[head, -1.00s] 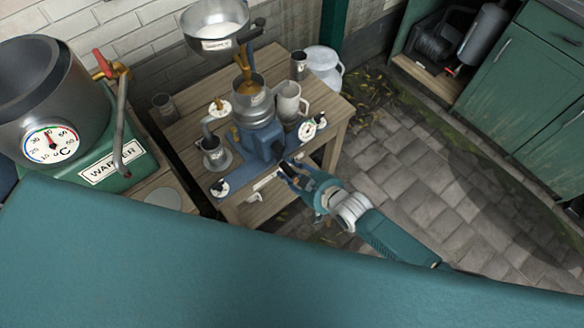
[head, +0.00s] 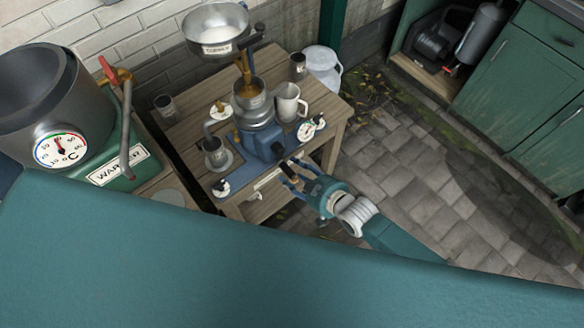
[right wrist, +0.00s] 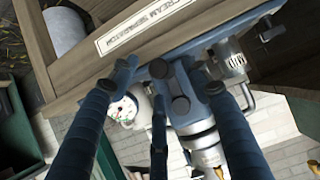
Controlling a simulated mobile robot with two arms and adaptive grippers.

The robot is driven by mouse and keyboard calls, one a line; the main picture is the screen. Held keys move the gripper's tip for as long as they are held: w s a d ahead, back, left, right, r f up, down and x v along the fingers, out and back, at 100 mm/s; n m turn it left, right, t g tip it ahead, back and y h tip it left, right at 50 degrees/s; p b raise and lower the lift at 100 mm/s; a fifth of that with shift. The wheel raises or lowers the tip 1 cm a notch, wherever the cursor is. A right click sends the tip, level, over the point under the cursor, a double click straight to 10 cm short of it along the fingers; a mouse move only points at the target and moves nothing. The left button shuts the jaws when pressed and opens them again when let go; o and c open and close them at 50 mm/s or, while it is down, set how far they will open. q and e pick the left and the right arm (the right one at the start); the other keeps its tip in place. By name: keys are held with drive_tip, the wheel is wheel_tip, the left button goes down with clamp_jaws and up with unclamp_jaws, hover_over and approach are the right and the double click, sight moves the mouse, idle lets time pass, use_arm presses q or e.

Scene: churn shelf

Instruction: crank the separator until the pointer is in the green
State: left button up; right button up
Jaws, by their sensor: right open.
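The cream separator (head: 262,140) is a blue-based machine with a metal bowl, standing on a wooden table. Its dark crank handle (right wrist: 181,105) shows between my fingers in the right wrist view. A small white dial (head: 306,131) sits at the separator's right side and also shows in the right wrist view (right wrist: 124,109). Its pointer is too small to read. My right gripper (head: 293,172) is open at the machine's front, with its fingers spread around the handle's area. I cannot tell whether they touch it. My left gripper is not in view.
A supply bowl (head: 216,30) stands above the separator. A warmer (head: 112,170) with a thermometer is at left. A milk can (head: 322,66) stands behind. Paved floor (head: 400,165) is open at right.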

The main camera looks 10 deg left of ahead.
drive_tip(key=p+v, duration=0.3)
drive_tip(key=v, duration=0.2)
drive_tip(key=shift+p, duration=0.3)
idle(0.4)
drive_tip(key=s+d+f+m+g+h, duration=0.1)
drive_tip(key=s+d+f+m+h, duration=0.2)
drive_tip(key=d+f, duration=0.6)
drive_tip(key=s+d+f+m+h, duration=0.25)
drive_tip(key=s+d+f, duration=0.25)
drive_tip(key=d+f, duration=0.45)
drive_tip(key=s+d+f+g+h, duration=0.1)
drive_tip(key=s+d+f, duration=0.2)
drive_tip(key=s, duration=0.6)
drive_tip(key=s+d+f+m+g+h, duration=0.1)
drive_tip(key=s+d+f, duration=0.3)
drive_tip(key=s, duration=0.6)
drive_tip(key=s+d+f+m+g+h, duration=0.1)
drive_tip(key=s+d+f+g, duration=0.2)
drive_tip(key=s, duration=0.6)
drive_tip(key=shift+s+d+f+h, duration=0.2)
drive_tip(key=shift+f+h, duration=0.15)
drive_tip(key=shift+f, duration=0.15)
